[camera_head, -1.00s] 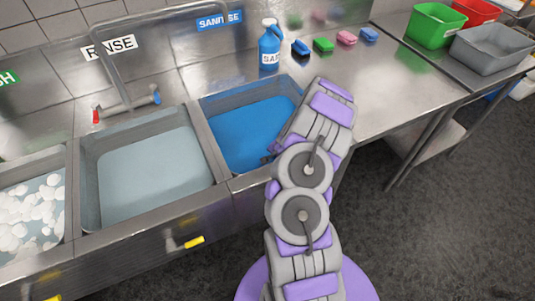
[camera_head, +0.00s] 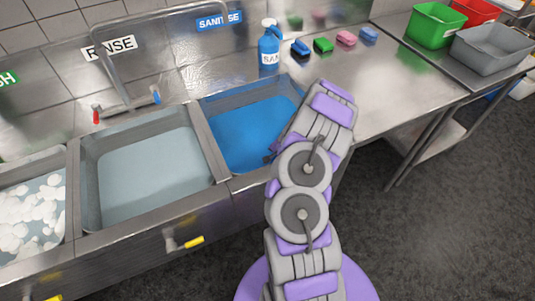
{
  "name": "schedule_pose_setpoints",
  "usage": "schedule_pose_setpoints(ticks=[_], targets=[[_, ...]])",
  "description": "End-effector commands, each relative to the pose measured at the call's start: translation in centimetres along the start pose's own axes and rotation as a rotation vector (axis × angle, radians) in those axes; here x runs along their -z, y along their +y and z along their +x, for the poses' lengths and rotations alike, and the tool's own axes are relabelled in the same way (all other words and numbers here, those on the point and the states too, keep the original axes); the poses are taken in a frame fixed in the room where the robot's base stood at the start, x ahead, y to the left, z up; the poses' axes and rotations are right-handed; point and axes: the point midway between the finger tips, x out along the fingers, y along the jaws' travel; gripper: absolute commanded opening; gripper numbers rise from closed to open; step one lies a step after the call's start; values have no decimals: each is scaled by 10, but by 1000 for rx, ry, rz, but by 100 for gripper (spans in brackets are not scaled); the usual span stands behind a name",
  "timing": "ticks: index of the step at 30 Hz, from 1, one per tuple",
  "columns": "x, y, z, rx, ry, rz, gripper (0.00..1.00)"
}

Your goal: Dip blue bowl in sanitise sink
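The sanitise sink (camera_head: 224,100) is the right basin, filled with blue liquid, below a blue SANITISE sign (camera_head: 219,21). My arm reaches up over the right side of this sink and covers part of its right edge. My gripper is hidden behind the arm; only a small dark part shows at the arm's left edge over the sink. I cannot see a blue bowl; it may be hidden behind the arm or in the liquid, and I cannot tell which.
The rinse sink (camera_head: 93,215) with clear water lies left of it, and a foamy wash sink (camera_head: 30,215) further left. A tall faucet (camera_head: 155,96) stands behind. A blue bottle (camera_head: 269,47) and several coloured sponges (camera_head: 323,45) stand at the back. The right counter (camera_head: 400,88) is clear.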

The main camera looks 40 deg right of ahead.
Motion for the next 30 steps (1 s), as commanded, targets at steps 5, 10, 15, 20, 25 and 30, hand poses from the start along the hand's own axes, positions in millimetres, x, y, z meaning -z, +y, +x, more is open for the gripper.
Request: schedule_pose_setpoints(ticks=[5, 10, 15, 20, 25, 30], targets=[[-8, -2, 1, -2, -3, -1, 0], [-8, -2, 2, -2, -3, -1, 0], [-7, -1, 1, -2, -3, -1, 0], [0, 0, 0, -1, -3, 0, 0], [4, 2, 0, -1, -3, 0, 0], [4, 2, 0, -1, -3, 0, 0]])
